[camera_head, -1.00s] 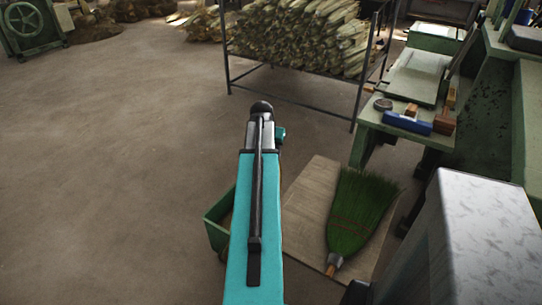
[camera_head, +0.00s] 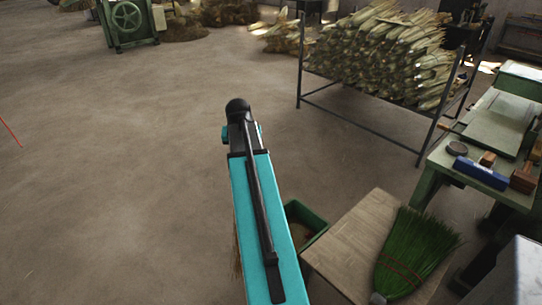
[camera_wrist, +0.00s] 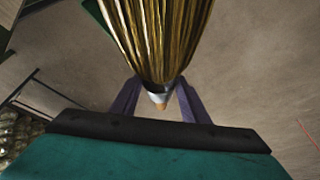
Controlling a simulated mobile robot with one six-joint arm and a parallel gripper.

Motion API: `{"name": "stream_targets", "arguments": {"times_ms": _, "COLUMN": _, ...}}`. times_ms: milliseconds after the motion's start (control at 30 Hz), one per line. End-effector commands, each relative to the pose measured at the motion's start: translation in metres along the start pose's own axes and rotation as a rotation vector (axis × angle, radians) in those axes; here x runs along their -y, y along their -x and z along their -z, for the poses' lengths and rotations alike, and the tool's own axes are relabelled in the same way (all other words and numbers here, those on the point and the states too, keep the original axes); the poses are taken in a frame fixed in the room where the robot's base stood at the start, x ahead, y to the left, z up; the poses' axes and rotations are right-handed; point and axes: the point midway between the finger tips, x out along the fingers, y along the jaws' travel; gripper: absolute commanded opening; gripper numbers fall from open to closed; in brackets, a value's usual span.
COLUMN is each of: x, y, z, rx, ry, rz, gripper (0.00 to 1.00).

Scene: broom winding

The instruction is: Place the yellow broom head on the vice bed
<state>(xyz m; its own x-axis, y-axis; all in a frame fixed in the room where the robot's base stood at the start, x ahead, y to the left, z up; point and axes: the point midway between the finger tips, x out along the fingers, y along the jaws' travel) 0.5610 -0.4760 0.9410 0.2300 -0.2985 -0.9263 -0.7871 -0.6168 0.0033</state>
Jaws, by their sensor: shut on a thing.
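In the wrist view, the yellow broom head (camera_wrist: 155,35) shows as golden bristles narrowing to a pale collar with an orange-brown tip. My gripper (camera_wrist: 160,97) has its two purple fingers on either side of that narrow end and is shut on it. The bristles run out of the top of the picture. In the head view, my teal arm hides the gripper and most of the broom head; a thin strip of brown bristles shows along the arm's left edge.
A green broom (camera_head: 412,250) lies on a wooden board (camera_head: 350,240) at lower right, beside a green bin (camera_head: 311,222). A green bench (camera_head: 490,135) with a blue tool (camera_head: 481,174) stands at right. A rack of broom straw (camera_head: 385,55) stands behind. The floor at left is clear.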

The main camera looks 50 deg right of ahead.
Motion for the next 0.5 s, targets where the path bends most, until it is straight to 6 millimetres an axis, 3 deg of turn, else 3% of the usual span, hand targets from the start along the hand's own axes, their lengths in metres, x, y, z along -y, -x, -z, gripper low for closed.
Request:
{"name": "stream_targets", "arguments": {"times_ms": 100, "x": 0.042, "y": 0.021, "z": -0.004, "rx": -0.001, "ry": 0.068, "rz": 0.027, "gripper": 0.10}}
{"name": "stream_targets", "arguments": {"times_ms": 500, "x": 0.166, "y": 0.083, "z": -0.034, "rx": -0.003, "ry": 0.283, "rz": 0.117, "gripper": 0.10}}
